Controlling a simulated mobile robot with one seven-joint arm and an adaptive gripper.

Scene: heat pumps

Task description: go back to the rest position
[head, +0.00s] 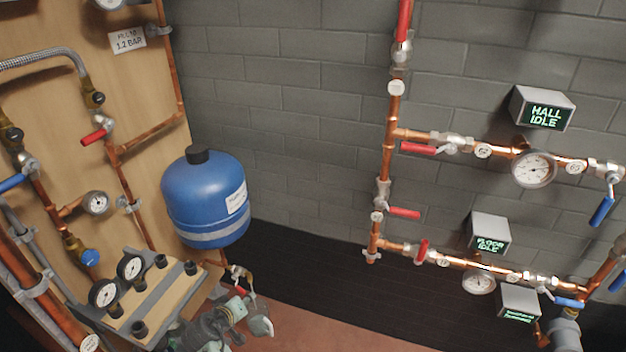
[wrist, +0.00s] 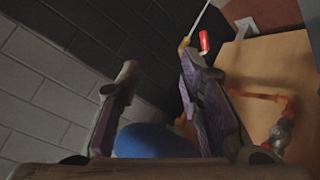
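My gripper (head: 256,316) is low in the head view, just right of the wooden board and below the blue tank (head: 205,197). In the wrist view my gripper (wrist: 158,82) shows two fingers spread well apart with nothing held between them. The blue tank also shows in the wrist view (wrist: 150,142), behind the gap at the base of the fingers. A red valve handle (wrist: 204,41) lies beyond the right fingertip. In the head view the fingertips are near a small brass fitting under the tank; I cannot tell whether they touch.
A wooden board (head: 150,75) with copper pipes and gauges stands at left. A shelf with two gauges (head: 131,267) is beside my arm. Copper pipes (head: 387,130) with red and blue valves run along the grey wall at right. Reddish floor (head: 330,335) is clear.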

